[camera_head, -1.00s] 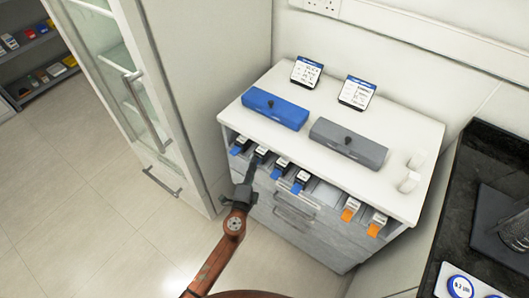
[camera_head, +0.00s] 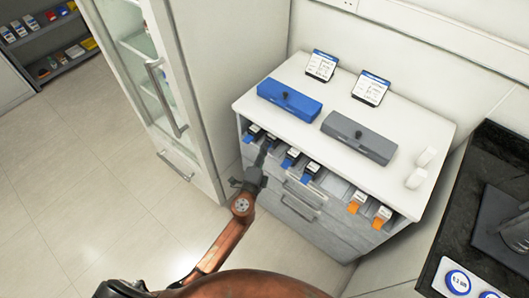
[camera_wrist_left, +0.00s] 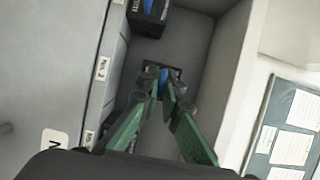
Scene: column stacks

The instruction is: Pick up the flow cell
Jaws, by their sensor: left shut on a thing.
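The flow cells are small dark pieces with white tops and coloured front tabs, in a row of slots along the front of the white cabinet. Several have blue tabs, such as one (camera_head: 291,159), and two have orange tabs, such as one (camera_head: 357,203). My left gripper (camera_head: 262,159) reaches the slots at the left part of the row. In the left wrist view the gripper (camera_wrist_left: 166,92) is shut on a flow cell (camera_wrist_left: 163,78) with a blue part between its green fingers. The fingers hide part of it. My right gripper is not in view.
A blue case (camera_head: 290,100) and a grey case (camera_head: 358,138) lie on the cabinet top (camera_head: 325,105), with two labelled cards behind. In the left wrist view another dark flow cell (camera_wrist_left: 149,16) stands farther along. A glass-door cabinet (camera_head: 165,75) is left; a dark counter (camera_head: 455,220) is right.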

